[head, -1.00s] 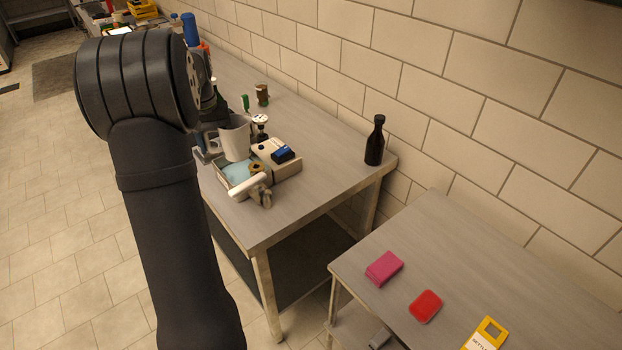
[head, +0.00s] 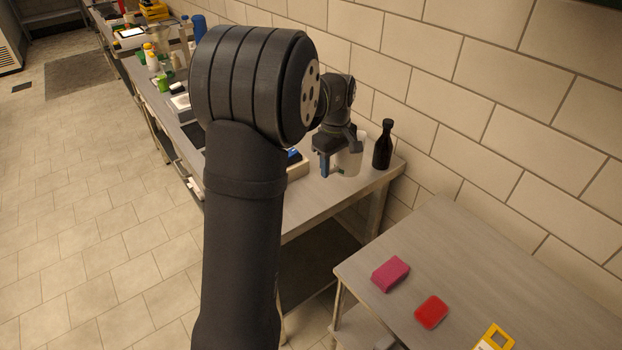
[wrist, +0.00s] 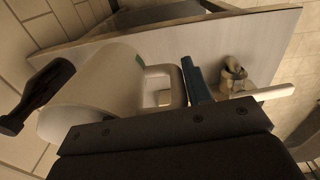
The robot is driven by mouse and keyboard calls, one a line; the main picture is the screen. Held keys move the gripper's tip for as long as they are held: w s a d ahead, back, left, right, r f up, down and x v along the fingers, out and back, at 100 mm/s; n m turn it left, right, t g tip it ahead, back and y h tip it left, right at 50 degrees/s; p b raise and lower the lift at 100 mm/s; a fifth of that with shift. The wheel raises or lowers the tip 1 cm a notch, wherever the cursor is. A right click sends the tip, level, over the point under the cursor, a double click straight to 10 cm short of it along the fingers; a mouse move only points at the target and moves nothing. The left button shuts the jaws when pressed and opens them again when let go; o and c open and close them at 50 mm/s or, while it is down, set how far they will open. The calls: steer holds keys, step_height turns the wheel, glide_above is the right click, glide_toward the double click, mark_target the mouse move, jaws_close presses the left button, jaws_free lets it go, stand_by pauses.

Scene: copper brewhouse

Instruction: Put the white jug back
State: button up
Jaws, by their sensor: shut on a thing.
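The white jug (head: 352,158) is at the right end of the steel table, just left of the dark bottle (head: 382,146). My gripper (head: 326,165) is shut on it, and the arm partly hides it in the head view. In the wrist view the jug (wrist: 98,92) fills the left part, with its squarish handle (wrist: 177,88) towards the blue finger (wrist: 197,80). The jug looks roughly upright in the head view. I cannot tell whether its base touches the table.
A shallow tray (head: 298,171) stands left of the gripper, mostly hidden by my arm. A metal fitting with a white handle (wrist: 268,93) lies right of the gripper in the wrist view. A nearer table holds a pink block (head: 390,273), a red block (head: 431,312) and a yellow item (head: 497,336).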

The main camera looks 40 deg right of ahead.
steer(key=w+f, duration=0.2)
steer(key=w, duration=0.1)
steer(key=w+a+f, duration=0.1)
steer(key=w, duration=0.2)
steer(key=w+a+f, duration=0.1)
steer(key=w+f, duration=0.1)
steer(key=w, duration=0.1)
steer(key=shift+w+a+f, duration=0.15)
steer(key=shift+a+f, duration=0.1)
steer(key=shift+f, duration=0.1)
steer(key=shift+w+f, duration=0.1)
steer(key=shift+f, duration=1.95)
steer(key=shift+f, duration=0.15)
steer(key=o, duration=1.3)
step_height(320, 180, up, 12)
steer(key=shift+a+r, duration=0.15)
